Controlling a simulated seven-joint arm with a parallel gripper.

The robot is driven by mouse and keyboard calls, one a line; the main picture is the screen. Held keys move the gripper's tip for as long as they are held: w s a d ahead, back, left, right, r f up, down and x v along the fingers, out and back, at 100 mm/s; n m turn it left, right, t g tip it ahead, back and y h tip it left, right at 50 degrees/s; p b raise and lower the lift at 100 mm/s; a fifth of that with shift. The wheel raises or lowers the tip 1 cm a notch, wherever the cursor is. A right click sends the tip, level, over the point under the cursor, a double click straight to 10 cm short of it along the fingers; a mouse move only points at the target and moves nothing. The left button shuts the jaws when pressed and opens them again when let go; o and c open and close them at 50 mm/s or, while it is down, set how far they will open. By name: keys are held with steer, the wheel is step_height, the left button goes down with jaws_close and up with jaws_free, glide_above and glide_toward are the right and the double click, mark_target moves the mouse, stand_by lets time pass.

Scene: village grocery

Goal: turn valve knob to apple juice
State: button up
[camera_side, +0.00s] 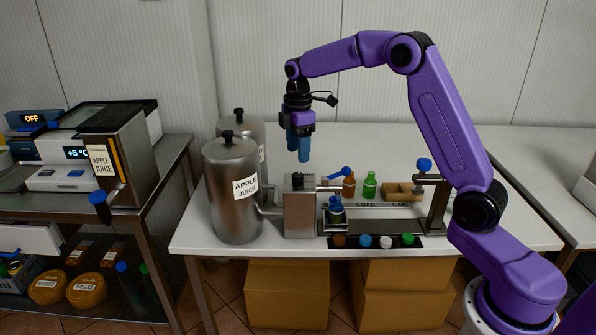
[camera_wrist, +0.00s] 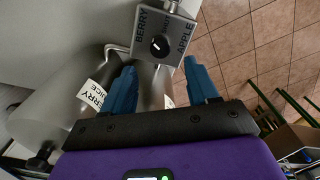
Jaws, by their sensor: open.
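The valve is a grey metal box (camera_side: 300,212) on the white table, beside the steel tanks. Its round black knob (camera_wrist: 159,46) faces up in the wrist view, with a white pointer mark. My gripper (camera_side: 298,152) hangs above the valve box, fingers pointing down, open and empty. In the wrist view its blue fingers (camera_wrist: 159,68) are apart, with the knob beyond their tips, not touched.
A steel tank labelled APPLE JUICE (camera_side: 228,205) stands left of the valve; a second tank (camera_side: 251,130) is behind it.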

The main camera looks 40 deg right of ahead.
mark_target(298, 175)
step_height(298, 175, down, 7)
steer(key=shift+f, duration=0.15)
stand_by(0.4)
steer(key=c, duration=1)
steer(key=shift+c, duration=0.2)
